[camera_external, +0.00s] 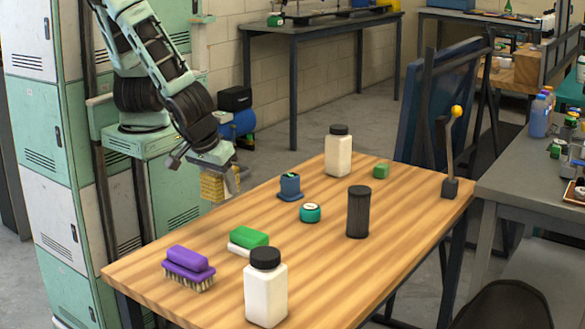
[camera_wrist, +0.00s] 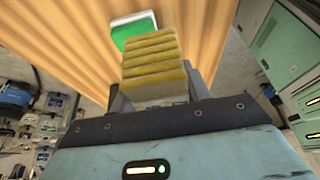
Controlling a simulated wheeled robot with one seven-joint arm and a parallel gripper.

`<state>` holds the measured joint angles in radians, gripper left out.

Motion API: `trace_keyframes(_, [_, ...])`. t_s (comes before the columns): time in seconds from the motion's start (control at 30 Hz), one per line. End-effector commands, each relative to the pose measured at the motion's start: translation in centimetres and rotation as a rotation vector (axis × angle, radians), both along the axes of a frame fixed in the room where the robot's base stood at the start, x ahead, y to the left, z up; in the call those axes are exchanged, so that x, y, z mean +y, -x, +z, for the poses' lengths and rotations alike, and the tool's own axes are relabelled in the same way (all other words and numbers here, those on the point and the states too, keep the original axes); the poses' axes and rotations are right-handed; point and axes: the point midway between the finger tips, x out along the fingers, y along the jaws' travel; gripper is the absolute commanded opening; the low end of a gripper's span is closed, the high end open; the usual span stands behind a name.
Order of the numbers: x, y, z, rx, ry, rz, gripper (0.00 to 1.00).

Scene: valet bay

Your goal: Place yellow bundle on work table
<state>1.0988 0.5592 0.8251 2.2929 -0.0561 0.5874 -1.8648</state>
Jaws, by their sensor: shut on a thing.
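The yellow bundle (camera_external: 212,187) is a ribbed yellow block held in my gripper (camera_external: 228,178). In the wrist view the bundle (camera_wrist: 155,68) sits between the fingers of my gripper (camera_wrist: 155,92), which is shut on it. The work table (camera_external: 335,262) has a wooden top and stands in front of my arm. My gripper and the bundle are at the table's left back edge in the external view. The wrist view shows the table top (camera_wrist: 75,35) beyond the bundle. The exact height of the bundle above the table is hard to tell.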

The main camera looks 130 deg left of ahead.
Motion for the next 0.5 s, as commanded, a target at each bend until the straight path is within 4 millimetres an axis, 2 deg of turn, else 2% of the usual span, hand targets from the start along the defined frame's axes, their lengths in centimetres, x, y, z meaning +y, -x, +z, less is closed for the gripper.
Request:
trace_keyframes(0.03, [-0.8,1.1,0.3,0.001,0.001,-0.008,0.21])
trace_keyframes(0.2, [-2.2,3.7,0.4,0.001,0.0,-0.012,0.21])
trace_keyframes(0.5, [-3.5,6.7,0.6,0.0,0.0,-0.018,0.21])
